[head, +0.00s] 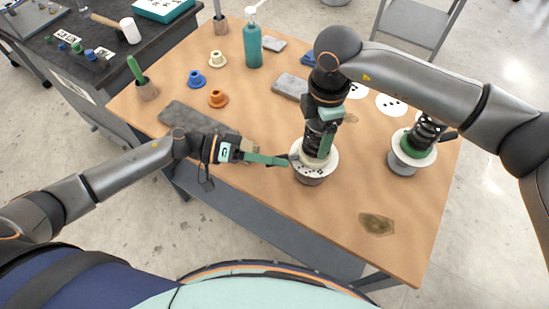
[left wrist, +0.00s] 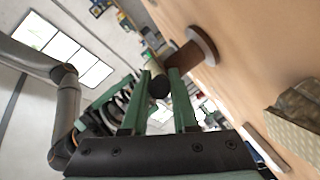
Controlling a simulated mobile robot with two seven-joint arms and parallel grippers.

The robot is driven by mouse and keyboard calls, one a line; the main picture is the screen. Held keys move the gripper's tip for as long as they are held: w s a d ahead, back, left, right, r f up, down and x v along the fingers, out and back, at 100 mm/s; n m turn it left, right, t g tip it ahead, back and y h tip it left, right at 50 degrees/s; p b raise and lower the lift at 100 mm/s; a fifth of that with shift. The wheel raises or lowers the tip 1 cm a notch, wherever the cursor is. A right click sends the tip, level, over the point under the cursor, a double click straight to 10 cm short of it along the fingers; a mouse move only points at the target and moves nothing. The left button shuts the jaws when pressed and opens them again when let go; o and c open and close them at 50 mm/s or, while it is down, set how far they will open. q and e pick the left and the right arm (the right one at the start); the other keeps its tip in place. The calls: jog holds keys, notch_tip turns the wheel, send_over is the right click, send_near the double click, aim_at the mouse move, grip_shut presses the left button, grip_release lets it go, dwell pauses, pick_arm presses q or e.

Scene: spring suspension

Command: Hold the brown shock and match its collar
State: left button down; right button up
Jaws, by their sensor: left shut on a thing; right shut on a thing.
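A shock with a dark coil (head: 311,135) stands upright on a round white stand (head: 316,178) at the front middle of the table; its brown colour is hard to make out. My right gripper (head: 325,138) comes down from above and is shut on its upper part, hiding much of it. My left gripper (head: 288,161) reaches in from the left, shut on a dark round-ended piece, apparently the stand's handle, seen between the fingers in the left wrist view (left wrist: 158,86). Loose collars lie further back: cream (head: 217,59), blue (head: 195,79) and orange (head: 218,98).
A second shock with a green collar (head: 418,143) stands on another stand at right. The front left tabletop is clear.

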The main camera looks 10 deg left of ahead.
pick_arm(q)
jog(key=shift+s+f+t, duration=0.1)
jog(key=shift+s+t, duration=0.05)
jog(key=shift+t, duration=0.15)
jog(key=shift+s+d+n+t, duration=0.4)
jog(key=shift+s+n+t, duration=0.25)
jog(key=shift+n, duration=0.25)
jog(key=n+t, duration=0.1)
jog(key=s+d+n+t+y, duration=0.1)
jog(key=t, duration=0.1)
jog(key=shift+s+d+y, duration=0.2)
jog(key=shift+d+y, duration=0.05)
jog(key=shift+y, duration=0.05)
jog(key=n+t, duration=0.1)
jog(key=s+d+n+t+y, duration=0.1)
jog(key=shift+d+n+t+y, duration=0.3)
jog(key=shift+t, duration=0.05)
jog(key=shift+s+d+r+n+t+y, duration=0.1)
jog(key=shift+s+d+n+t+y, duration=0.1)
jog(key=shift+d+n+t+y, duration=0.35)
jog(key=shift+s+d+r+n+t+y, duration=0.15)
jog(key=shift+d+n+t+y, duration=0.2)
jog(key=shift+n+t+y, duration=0.35)
jog(key=shift+f, duration=0.1)
jog(key=c, duration=0.7)
grip_release()
jog(key=shift+a, duration=0.1)
